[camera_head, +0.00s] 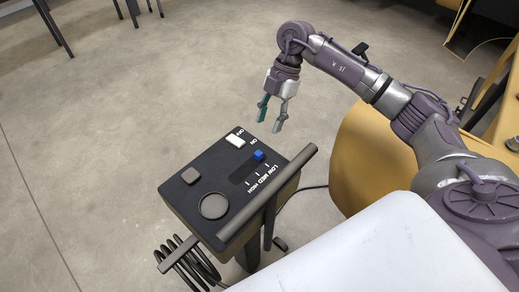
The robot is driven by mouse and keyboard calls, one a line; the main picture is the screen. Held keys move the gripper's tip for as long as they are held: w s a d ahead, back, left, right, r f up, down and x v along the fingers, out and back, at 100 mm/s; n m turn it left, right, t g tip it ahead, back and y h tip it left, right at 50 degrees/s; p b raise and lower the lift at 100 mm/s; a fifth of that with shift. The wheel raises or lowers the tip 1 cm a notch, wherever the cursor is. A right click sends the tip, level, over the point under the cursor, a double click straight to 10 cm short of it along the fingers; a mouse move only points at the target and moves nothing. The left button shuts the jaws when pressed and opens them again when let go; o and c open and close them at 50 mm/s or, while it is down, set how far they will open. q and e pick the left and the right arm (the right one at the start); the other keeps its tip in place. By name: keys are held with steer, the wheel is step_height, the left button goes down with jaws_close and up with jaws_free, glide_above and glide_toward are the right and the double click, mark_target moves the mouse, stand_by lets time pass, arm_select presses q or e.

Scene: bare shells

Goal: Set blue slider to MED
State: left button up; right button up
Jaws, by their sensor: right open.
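The blue slider (258,155) is a small blue knob on a black control panel (215,165). It sits at the upper right end of its dark track, by the LOW mark. The MED and HIGH marks follow down and to the left along the track. My right gripper (271,117) hangs above and beyond the panel's far edge, fingers pointing down. It is open, with nothing between its fingers, and apart from the slider. My left gripper is not in view.
A coiled black cable (190,262) hangs below.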

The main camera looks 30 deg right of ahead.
mark_target(259, 152)
steer(key=p+x, duration=0.2)
steer(key=x, duration=0.8)
steer(key=shift+f, duration=0.3)
jaws_close()
